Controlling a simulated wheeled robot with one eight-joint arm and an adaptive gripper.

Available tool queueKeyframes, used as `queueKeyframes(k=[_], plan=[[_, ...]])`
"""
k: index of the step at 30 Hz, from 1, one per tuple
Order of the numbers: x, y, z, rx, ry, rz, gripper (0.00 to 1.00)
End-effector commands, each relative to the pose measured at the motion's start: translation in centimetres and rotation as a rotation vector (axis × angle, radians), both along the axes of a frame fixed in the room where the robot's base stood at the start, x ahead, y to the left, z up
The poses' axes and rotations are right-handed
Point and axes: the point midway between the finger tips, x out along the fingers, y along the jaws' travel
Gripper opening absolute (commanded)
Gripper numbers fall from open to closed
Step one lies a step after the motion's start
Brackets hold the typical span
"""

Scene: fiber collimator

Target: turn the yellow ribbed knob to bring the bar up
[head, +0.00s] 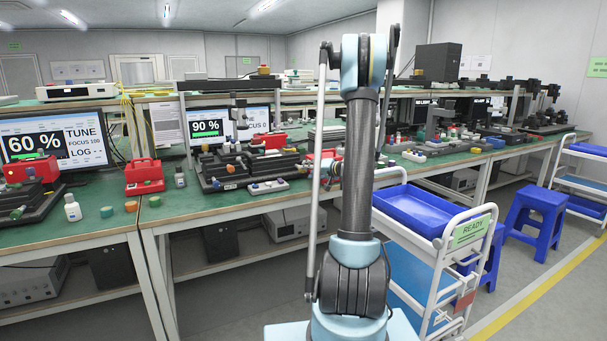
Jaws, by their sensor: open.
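The left monitor (62,140) reads 60 %, TUNE, FOCUS 100 and LOG, with a partly filled green bar (33,155). A second monitor (212,126) reads 90 % with a longer green bar. A black optical stage (238,172) with several small coloured knobs stands in front of the second monitor. Another black stage (30,205) with knobs and a red block is at the left edge. I cannot make out which knob is the yellow ribbed one at this size. My arm stands upright in the middle of the head view and hides part of the bench; my gripper is not visible.
Green-topped benches (215,203) run across the room. A red case (144,176), a white bottle (72,208) and small round pieces (131,206) stand on them. A white cart (440,250) with a blue tray and a blue stool (535,212) are at right. Open floor lies at lower right.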

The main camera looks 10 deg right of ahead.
Motion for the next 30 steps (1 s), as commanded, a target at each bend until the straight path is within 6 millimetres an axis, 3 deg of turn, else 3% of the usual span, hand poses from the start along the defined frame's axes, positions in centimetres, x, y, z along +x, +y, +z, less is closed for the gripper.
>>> queueKeyframes(k=[6,12,30], plan=[[-3.1,-2.3,1.0,0.001,0.001,-0.003,0.45],[-4.6,-3.3,1.4,0.000,0.000,-0.002,0.45],[-4.9,-3.5,1.5,0.001,0.001,0.000,0.45]])
